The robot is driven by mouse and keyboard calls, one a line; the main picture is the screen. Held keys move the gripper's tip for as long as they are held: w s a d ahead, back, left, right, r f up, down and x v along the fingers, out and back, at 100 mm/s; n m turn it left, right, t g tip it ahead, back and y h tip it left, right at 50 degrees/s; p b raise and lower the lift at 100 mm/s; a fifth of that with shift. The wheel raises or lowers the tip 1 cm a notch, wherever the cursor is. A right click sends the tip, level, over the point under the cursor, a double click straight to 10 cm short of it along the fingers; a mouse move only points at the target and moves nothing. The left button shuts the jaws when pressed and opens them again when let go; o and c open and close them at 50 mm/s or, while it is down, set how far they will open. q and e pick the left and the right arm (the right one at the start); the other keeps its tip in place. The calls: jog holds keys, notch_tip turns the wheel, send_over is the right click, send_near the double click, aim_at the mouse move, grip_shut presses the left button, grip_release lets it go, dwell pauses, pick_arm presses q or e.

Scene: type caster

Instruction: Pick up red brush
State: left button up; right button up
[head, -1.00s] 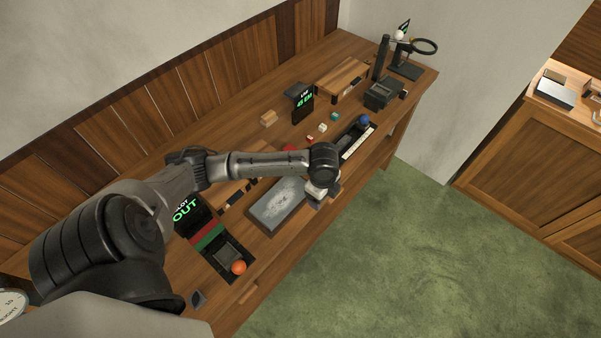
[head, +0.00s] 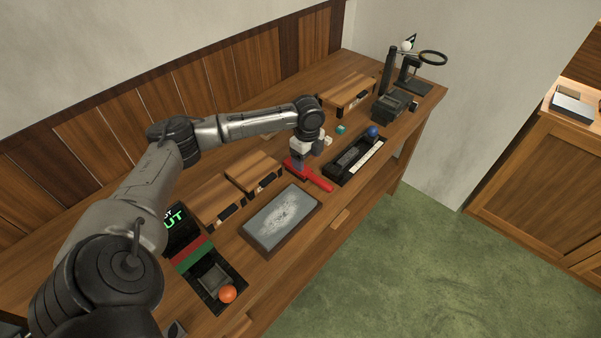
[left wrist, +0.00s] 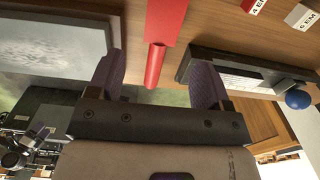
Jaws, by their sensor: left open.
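The red brush (head: 318,180) lies on the wooden bench, between a grey slab and a long black tray. In the left wrist view, its flat red head (left wrist: 166,22) and round handle (left wrist: 155,66) point down between my fingers. My left gripper (head: 300,160) is over the brush's far end in the head view and hides part of it. Its fingers (left wrist: 158,82) are open, one on each side of the handle, with a gap to both. I cannot tell the exact height. My right gripper is not in view.
The grey slab (head: 282,218) lies left of the brush. The black tray (head: 343,172) with a blue ball (head: 373,131) is to its right. Wooden boxes (head: 253,170) stand at left. An orange ball (head: 228,294) sits at the near left.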

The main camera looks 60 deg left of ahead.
aim_at(307, 172)
pick_arm(q)
jog(key=shift+d+f+b, duration=0.15)
jog(key=shift+f+b, duration=0.65)
jog(key=shift+f, duration=2.95)
jog(key=c, duration=1.2)
jog(key=shift+o, duration=0.2)
jog(key=shift+r, duration=0.65)
notch_tip(307, 172, up, 3)
jog(key=shift+w+r+p, duration=0.1)
jog(key=shift+r+p, duration=0.05)
jog(key=shift+p, duration=0.5)
jog(key=w+d+r+p, duration=0.1)
jog(key=d+r, duration=0.2)
jog(key=d, duration=0.2)
jog(key=w+d+r+p, duration=0.1)
jog(key=w+d+r, duration=0.1)
jog(key=d, duration=0.4)
jog(key=shift+w+r, duration=0.25)
jog(key=shift+r, duration=0.5)
